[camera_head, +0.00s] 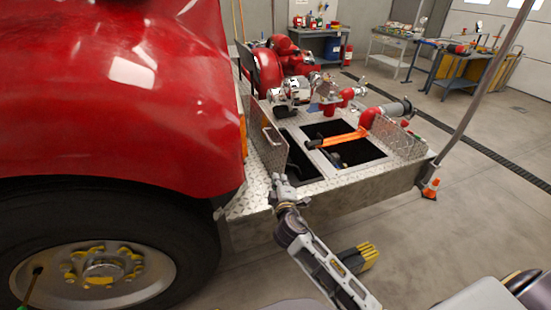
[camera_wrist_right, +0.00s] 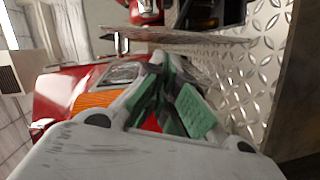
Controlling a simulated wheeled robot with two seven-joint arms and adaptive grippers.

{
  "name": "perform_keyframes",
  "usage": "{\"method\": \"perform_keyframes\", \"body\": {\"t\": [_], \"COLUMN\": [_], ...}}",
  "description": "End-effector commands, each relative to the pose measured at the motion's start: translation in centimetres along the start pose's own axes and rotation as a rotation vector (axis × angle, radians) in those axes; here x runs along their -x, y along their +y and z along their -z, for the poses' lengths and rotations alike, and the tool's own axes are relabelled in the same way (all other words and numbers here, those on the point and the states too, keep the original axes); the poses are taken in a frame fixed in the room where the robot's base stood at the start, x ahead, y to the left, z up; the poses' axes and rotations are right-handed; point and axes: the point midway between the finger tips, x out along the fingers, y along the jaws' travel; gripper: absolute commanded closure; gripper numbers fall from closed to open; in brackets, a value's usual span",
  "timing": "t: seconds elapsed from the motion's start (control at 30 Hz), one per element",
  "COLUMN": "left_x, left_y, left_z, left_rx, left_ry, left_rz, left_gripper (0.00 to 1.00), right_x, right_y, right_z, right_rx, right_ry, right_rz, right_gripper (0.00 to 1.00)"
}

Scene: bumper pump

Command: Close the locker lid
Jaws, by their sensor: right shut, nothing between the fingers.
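The locker lid (camera_head: 268,138) is a diamond-plate panel with a bar handle, standing upright at the left side of the open locker (camera_head: 292,160). In the right wrist view the lid (camera_wrist_right: 195,40) shows nearly edge-on across the top, beyond the fingertips. My right gripper (camera_head: 283,186) is at the front of the deck, just below the lid's near lower corner; I cannot tell whether it touches. Its green-padded fingers (camera_wrist_right: 165,92) are shut and hold nothing. My left gripper is not in view.
A second open compartment (camera_head: 355,152) lies to the right, with an orange bar (camera_head: 343,138) across it and another raised plate (camera_head: 398,140) beyond. Red pump fittings (camera_head: 330,105) stand behind. The red truck body (camera_head: 120,90) and wheel (camera_head: 95,265) block the left.

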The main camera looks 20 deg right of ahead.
Motion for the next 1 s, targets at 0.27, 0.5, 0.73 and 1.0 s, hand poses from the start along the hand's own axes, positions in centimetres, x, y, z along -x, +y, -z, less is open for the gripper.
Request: {"method": "perform_keyframes", "body": {"t": [0.27,0.5,0.73,1.0], "left_x": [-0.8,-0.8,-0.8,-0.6], "left_y": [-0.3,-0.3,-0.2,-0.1], "left_z": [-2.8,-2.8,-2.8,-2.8], "left_rx": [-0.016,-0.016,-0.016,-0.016], "left_ry": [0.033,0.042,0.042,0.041], "left_rz": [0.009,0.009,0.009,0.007], "left_gripper": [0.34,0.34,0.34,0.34], "right_x": [-0.1,-0.1,-0.1,-1.1], "right_y": [1.3,1.4,1.4,1.6], "right_z": [0.6,0.7,0.7,0.8], "right_rx": [0.182,0.200,0.198,0.197], "right_ry": [0.024,0.027,0.027,0.027], "right_rz": [-0.085,-0.093,-0.092,-0.093], "right_gripper": [1.00,1.00,1.00,1.00]}}
